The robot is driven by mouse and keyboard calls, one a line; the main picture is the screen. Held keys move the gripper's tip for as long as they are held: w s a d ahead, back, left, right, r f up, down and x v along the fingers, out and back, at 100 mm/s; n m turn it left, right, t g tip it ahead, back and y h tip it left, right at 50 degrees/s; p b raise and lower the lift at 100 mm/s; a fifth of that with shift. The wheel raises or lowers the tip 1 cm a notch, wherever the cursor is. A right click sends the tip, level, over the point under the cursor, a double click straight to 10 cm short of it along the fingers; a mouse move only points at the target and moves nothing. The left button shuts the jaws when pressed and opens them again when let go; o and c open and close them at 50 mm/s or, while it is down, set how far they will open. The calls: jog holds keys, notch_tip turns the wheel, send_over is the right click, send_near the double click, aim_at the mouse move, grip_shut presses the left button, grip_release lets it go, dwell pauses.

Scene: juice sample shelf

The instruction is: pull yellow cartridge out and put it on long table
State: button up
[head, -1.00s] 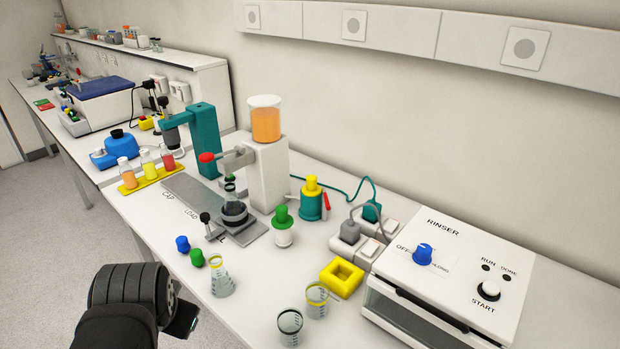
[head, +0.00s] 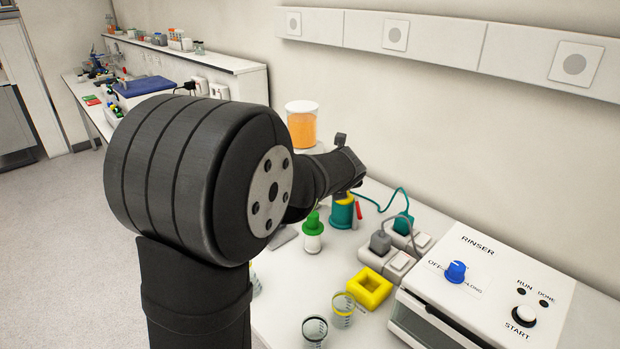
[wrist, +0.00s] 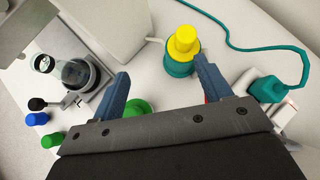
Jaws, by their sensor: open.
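The yellow cartridge (wrist: 184,42) sits upright in a teal base (wrist: 180,66) in the wrist view. In the head view my arm hides most of it, and only a bit of yellow shows above the teal body (head: 342,212). My gripper (wrist: 160,78) is open and empty. Its right finger is close to the teal base and overlaps its edge in the picture; the left finger is well apart from it. The cartridge lies beyond the fingertips, nearer the right finger. The white long table (head: 287,298) runs beneath.
A green-capped bottle (head: 313,232) stands near my gripper; its green cap shows between the fingers in the wrist view. A teal cable (wrist: 235,47) loops beside the cartridge. A power strip (head: 390,262), yellow square holder (head: 369,289), beakers (head: 343,310) and the rinser (head: 490,290) stand nearby.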

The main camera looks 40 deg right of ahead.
aim_at(343, 202)
jog(key=shift+w+d+f+m+h, duration=0.1)
jog(key=shift+w+d+f+m, duration=0.4)
jog(key=shift+d+f, duration=0.85)
jog(key=shift+w+d+f+m+h, duration=0.1)
jog(key=shift+w+d+f+m, duration=0.4)
jog(key=shift+d+f, duration=0.8)
jog(key=shift+w+d+f+m+h, duration=0.1)
jog(key=shift+w+d+f+m, duration=0.2)
jog(key=shift+w+d+f, duration=1)
jog(key=shift+s+d+r, duration=0.35)
jog(key=shift+s, duration=0.25)
jog(key=shift+c, duration=0.4)
grip_shut()
